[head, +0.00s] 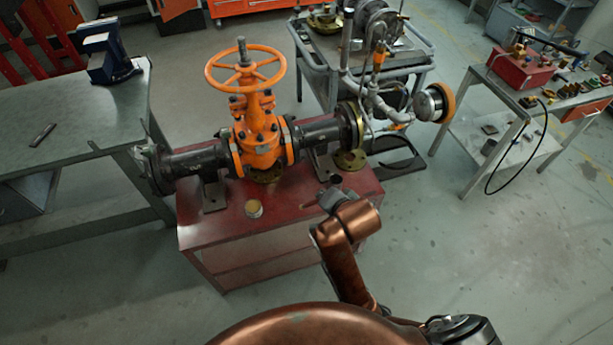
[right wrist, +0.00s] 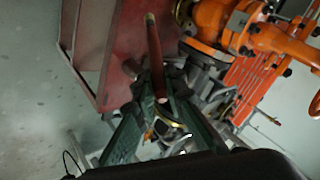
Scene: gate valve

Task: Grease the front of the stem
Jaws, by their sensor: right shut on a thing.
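The orange gate valve (head: 258,135) stands on the red bench, with its handwheel (head: 245,68) on top. The grey stem (head: 242,48) stands upright through the wheel's hub. A small tin with yellowish content (head: 254,208), seemingly the grease, stands on the bench in front of the valve. My right gripper (head: 334,198) is over the right part of the bench, right of the tin and below the wheel. In the right wrist view its fingers (right wrist: 158,103) are shut on a slim red-brown handle (right wrist: 153,50), seemingly a brush. My left gripper is out of view.
The red bench (head: 215,238) carries the valve and its dark flanged pipes (head: 325,130). A grey table with a blue vise (head: 108,55) is at the left. A cart with metal piping (head: 370,90) stands close behind right. Open floor lies at the right front.

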